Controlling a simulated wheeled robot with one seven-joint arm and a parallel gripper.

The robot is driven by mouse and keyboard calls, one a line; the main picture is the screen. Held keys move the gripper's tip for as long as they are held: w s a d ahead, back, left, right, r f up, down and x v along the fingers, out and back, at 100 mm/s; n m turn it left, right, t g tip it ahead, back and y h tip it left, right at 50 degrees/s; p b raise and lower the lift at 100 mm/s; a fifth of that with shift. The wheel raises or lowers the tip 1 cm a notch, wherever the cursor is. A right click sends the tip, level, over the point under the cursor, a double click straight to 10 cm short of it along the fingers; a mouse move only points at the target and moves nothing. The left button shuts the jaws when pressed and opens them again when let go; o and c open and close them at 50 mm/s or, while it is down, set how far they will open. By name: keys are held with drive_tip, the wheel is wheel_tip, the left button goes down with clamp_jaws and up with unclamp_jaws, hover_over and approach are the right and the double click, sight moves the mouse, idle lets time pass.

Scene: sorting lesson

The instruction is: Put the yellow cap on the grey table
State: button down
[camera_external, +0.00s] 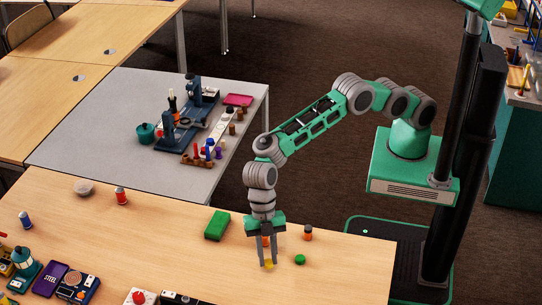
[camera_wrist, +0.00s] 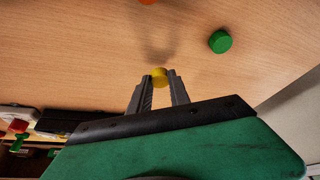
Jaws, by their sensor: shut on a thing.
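My gripper (camera_external: 267,262) points down over the wooden table (camera_external: 190,240) near its right end. It is shut on the yellow cap (camera_external: 269,264), which shows between the fingertips. In the wrist view the yellow cap (camera_wrist: 159,77) sits at the tips of my gripper (camera_wrist: 160,84). I cannot tell whether the cap touches the wood or is slightly above it. The grey table (camera_external: 90,130) stands behind the wooden one, at the upper left. Its front part and left side are bare.
A green cap (camera_external: 300,259) lies right of my gripper, and an orange-and-black bottle (camera_external: 308,233) stands behind it. A green block (camera_external: 217,225) lies to the left. On the grey table stand a blue microscope-like device (camera_external: 180,130), a teal pot (camera_external: 146,133) and racks of small items.

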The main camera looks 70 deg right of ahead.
sight(268, 262)
drive_tip(key=shift+f+b, duration=0.35)
drive_tip(key=shift+f, duration=1.15)
drive_tip(key=c, duration=1.2)
unclamp_jaws()
drive_tip(key=shift+r, duration=0.1)
drive_tip(key=shift+d+p, duration=0.1)
drive_tip(key=shift+p, duration=0.2)
